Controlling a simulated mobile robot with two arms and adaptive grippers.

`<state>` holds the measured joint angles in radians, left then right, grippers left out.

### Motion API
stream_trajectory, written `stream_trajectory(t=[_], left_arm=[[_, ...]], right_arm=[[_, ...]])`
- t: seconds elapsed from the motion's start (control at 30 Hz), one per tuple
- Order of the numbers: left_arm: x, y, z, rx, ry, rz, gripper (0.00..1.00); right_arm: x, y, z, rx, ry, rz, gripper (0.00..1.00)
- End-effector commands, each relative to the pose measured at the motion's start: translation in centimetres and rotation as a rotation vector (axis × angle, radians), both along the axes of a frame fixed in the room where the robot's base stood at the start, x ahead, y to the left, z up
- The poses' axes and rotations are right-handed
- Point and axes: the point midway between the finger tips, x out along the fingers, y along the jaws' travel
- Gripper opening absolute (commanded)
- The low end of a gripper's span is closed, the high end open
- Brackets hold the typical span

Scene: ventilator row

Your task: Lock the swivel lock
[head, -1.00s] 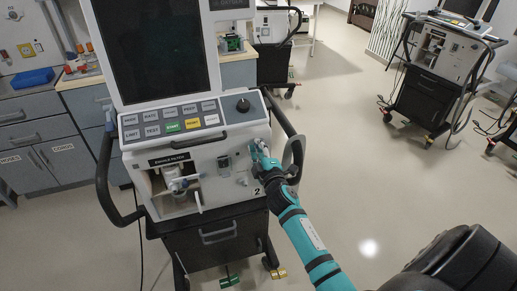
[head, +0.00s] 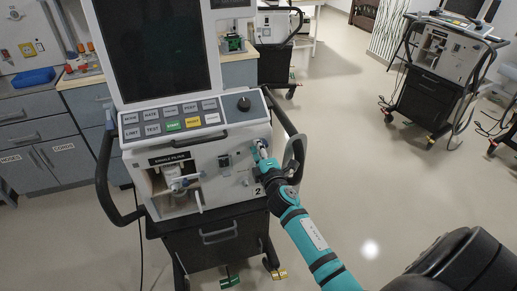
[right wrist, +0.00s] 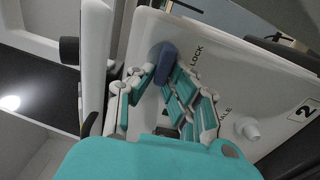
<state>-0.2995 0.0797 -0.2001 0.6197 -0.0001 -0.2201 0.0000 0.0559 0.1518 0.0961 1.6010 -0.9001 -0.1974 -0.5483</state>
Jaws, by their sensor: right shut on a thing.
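The swivel lock (right wrist: 165,56) shows in the right wrist view as a dark blue handle on the ventilator's pale front panel, beside the printed word LOCK. My right gripper (right wrist: 167,80) is shut on it, with its teal and grey fingers on either side of the handle. In the head view the right gripper (head: 262,152) is at the right part of the ventilator front (head: 225,160), and its fingers mostly hide the lock. How far the handle is turned is hard to tell. My left gripper is not in view.
A white knob (right wrist: 249,131) sticks out of the panel near the gripper. The ventilator's dark side handle (head: 293,145) curves close to my right wrist. An exhale filter bay (head: 172,187) is at left. Floor to the right is open; another ventilator (head: 437,75) stands behind.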

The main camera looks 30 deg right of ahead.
Motion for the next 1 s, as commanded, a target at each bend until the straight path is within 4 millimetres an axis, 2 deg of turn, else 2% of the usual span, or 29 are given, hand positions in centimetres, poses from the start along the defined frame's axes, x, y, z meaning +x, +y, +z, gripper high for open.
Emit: stream_trajectory(t=[0.17, 0.2, 0.33, 0.67, 0.77, 1.0], left_arm=[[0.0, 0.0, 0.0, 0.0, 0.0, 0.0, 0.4], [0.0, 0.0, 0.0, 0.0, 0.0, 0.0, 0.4], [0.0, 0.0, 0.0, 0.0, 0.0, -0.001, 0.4], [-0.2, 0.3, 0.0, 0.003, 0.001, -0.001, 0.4], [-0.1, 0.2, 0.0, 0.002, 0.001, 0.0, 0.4], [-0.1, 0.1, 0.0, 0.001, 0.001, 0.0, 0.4]], right_arm=[[0.0, 0.0, -0.1, -0.002, 0.003, 0.0, 0.0], [0.0, 0.0, -0.1, -0.002, 0.003, 0.0, 0.18], [0.0, 0.0, -0.1, -0.002, 0.001, 0.0, 0.35], [-0.4, 0.1, -0.1, 0.0, 0.001, 0.0, 0.36], [-1.5, 0.4, -0.2, 0.001, 0.002, 0.001, 0.36], [-6.3, 1.7, -0.2, 0.002, 0.004, 0.001, 0.36]])
